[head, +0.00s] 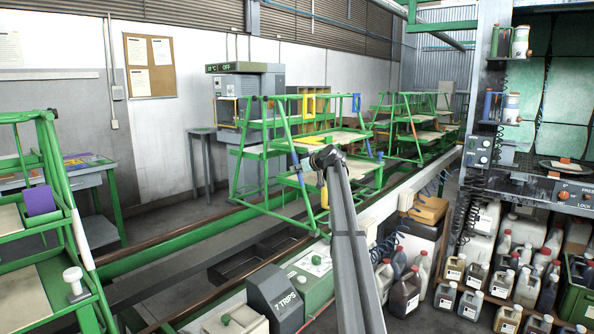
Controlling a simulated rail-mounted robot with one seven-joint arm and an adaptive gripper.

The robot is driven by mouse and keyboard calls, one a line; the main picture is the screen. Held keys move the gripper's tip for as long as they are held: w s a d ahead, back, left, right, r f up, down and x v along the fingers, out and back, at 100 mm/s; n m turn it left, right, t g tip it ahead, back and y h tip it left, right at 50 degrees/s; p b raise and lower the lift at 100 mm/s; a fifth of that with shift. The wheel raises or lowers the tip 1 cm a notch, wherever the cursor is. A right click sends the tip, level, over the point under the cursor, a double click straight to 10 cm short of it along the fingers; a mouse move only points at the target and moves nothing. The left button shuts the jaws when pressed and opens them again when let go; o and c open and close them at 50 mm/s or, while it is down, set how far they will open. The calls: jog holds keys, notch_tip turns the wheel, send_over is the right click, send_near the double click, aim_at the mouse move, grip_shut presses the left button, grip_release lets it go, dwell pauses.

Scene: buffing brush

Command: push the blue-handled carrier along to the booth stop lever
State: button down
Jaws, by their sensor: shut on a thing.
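The blue-handled carrier is a green tube frame with pale shelves (275,122). It stands upright on the floor track in the middle of the head view. Blue grips show on its left post (293,160) and at its top right (356,102). Yellow parts show at its top and low front. My gripper (322,158) is at the carrier's near side, shut on part of it. My arm hides the fingertips and the exact part held. I cannot pick out the booth stop lever for sure.
A green carrier with a purple block (41,201) stands at near left. Another green carrier (408,118) stands farther along the track. A grey box marked "7 TRIPS" (275,296) is at front. Bottles (404,290) and a booth panel (555,190) fill the right. The track (150,285) is clear between the near carriers.

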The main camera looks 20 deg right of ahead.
jog(key=shift+w+d+r, duration=0.15)
jog(key=shift+d, duration=0.05)
jog(key=c, duration=1.1)
grip_release()
jog(key=shift+d, duration=0.1)
jog(key=shift+s, duration=0.55)
jog(key=s+d, duration=0.1)
jog(key=s, duration=0.4)
jog(key=s+d+r, duration=0.1)
jog(key=s, duration=0.4)
jog(key=s+d, duration=0.1)
jog(key=s, duration=0.4)
jog(key=shift+s+d+r, duration=0.1)
jog(key=shift+d+r, duration=0.2)
jog(key=shift+r, duration=0.05)
